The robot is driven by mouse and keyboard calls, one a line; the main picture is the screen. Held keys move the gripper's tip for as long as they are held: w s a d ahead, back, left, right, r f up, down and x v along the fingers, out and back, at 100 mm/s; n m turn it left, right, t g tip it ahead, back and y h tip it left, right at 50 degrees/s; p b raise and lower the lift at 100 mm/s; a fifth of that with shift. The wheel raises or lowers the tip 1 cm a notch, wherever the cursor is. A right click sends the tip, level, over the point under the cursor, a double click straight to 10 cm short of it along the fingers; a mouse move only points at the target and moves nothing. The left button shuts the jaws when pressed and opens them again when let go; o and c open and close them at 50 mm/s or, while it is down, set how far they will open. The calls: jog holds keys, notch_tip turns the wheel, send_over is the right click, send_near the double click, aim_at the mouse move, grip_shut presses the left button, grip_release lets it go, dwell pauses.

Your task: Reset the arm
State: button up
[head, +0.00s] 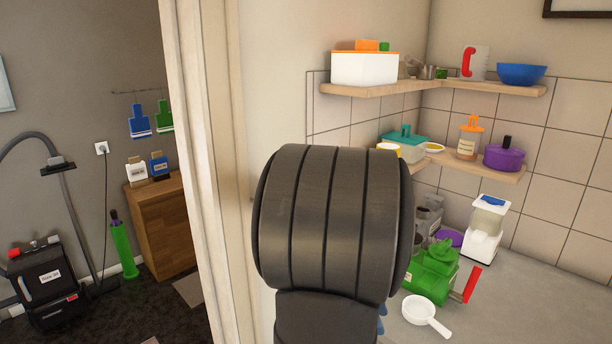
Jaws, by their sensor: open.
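A thick dark grey, banded link of my arm (332,225) fills the lower middle of the head view, close to the camera. My gripper does not show in this view; the arm link may hide it. The arm link covers part of the wall and the left part of the counter (380,328). A small bit of something blue shows at the link's lower right edge, too little to tell what it is.
On the counter are a green device with a red handle (432,275), a white pan (426,314) and a white appliance (486,230). Two corner shelves (376,87) hold several containers. A door frame (208,170) stands left, with a wooden cabinet (162,222) beyond.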

jog(key=w+a+r+n+t, duration=0.3)
jog(key=w+n, duration=0.3)
jog(key=n, duration=0.3)
jog(key=shift+w+a+r+n+t, duration=0.2)
jog(key=shift+w+r+n+t, duration=0.2)
jog(key=shift+r, duration=0.15)
